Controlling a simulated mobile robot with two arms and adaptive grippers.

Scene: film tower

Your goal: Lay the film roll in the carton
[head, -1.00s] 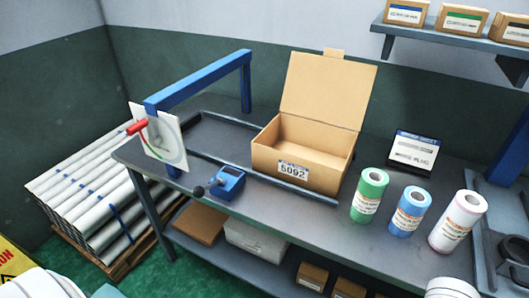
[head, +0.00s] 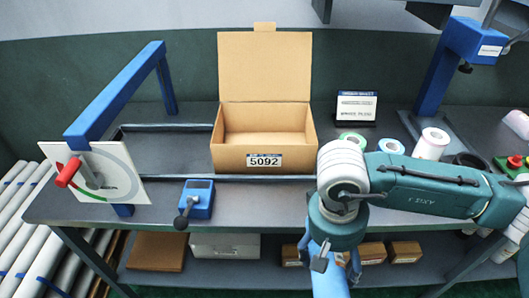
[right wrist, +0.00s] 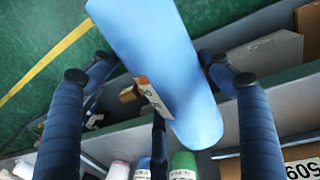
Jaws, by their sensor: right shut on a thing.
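The carton (head: 265,157), open with its lid raised and marked 5092, stands empty on the bench. Its labelled corner shows at the lower right of the right wrist view (right wrist: 288,165). My right gripper (head: 330,258) is in front of the bench edge, right of and nearer than the carton. It is shut on a blue film roll (right wrist: 165,65), with fingers on both sides of it. In the head view the blue roll (head: 330,284) hangs below the gripper, its lower end cut off by the frame. My left gripper is not in view.
A green roll (head: 353,137), another blue roll (head: 388,146) and a white roll (head: 432,144) stand on the bench, partly behind my right arm. A blue device with a knob (head: 200,198) is left of the carton's front. A blue frame (head: 115,98) rises at the left.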

